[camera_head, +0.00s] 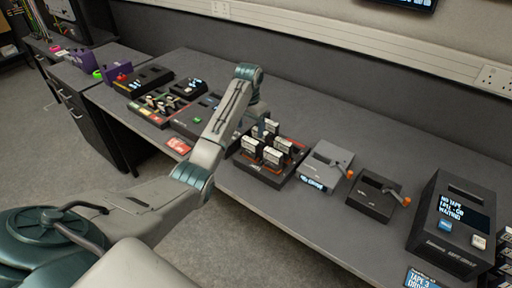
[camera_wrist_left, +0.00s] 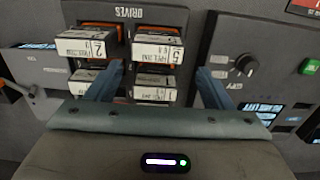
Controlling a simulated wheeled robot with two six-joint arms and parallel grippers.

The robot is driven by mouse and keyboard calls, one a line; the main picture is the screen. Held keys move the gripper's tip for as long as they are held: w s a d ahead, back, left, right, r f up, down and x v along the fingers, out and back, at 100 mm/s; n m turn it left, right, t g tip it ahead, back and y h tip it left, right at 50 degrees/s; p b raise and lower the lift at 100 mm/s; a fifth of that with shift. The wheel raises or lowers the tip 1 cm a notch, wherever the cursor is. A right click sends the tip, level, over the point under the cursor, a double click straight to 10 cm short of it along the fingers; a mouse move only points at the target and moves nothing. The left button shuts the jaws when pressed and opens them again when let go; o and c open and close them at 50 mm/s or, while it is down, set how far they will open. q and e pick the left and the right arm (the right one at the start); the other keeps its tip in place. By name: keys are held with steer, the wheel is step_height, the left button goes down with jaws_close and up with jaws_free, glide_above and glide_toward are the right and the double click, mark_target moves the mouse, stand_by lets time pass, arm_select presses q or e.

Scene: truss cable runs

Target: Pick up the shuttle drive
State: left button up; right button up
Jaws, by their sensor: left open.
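Several small drives with white labels stand in slots of a dark tray marked DRIVES (camera_wrist_left: 190,18) in the left wrist view; the tray (camera_head: 253,170) is at the middle of the bench in the head view. One drive (camera_wrist_left: 158,48) labelled 5 shows near the middle, and one labelled 2 (camera_wrist_left: 86,46) is to its left. The labels are too blurred to tell which is the shuttle drive. My left gripper (camera_wrist_left: 160,70) is open above the tray, its fingers apart with drives visible between them. In the head view my arm partly hides it. My right gripper is not in view.
Right of the tray are a grey device (camera_head: 326,160) and a dark device (camera_head: 372,195), both with orange-knobbed levers. A large black box (camera_head: 455,222) with a screen stands farther right. Control panels (camera_head: 150,108) crowd the left. The bench behind the tray is clear.

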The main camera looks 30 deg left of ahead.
mark_target(250, 147)
arm_select(q)
steer(key=f, duration=0.1)
steer(key=s+f+p, duration=0.1)
steer(key=f, duration=0.1)
steer(key=shift+s, duration=0.2)
steer(key=shift+f, duration=0.35)
steer(key=shift+w+f, duration=0.2)
steer(key=shift+f, duration=0.15)
steer(key=f+p, duration=0.1)
steer(key=f, duration=0.1)
steer(key=f+p, duration=0.1)
steer(key=f, duration=0.1)
steer(key=shift+w+d+f, duration=0.2)
steer(key=shift+f, duration=0.3)
steer(key=c, duration=1)
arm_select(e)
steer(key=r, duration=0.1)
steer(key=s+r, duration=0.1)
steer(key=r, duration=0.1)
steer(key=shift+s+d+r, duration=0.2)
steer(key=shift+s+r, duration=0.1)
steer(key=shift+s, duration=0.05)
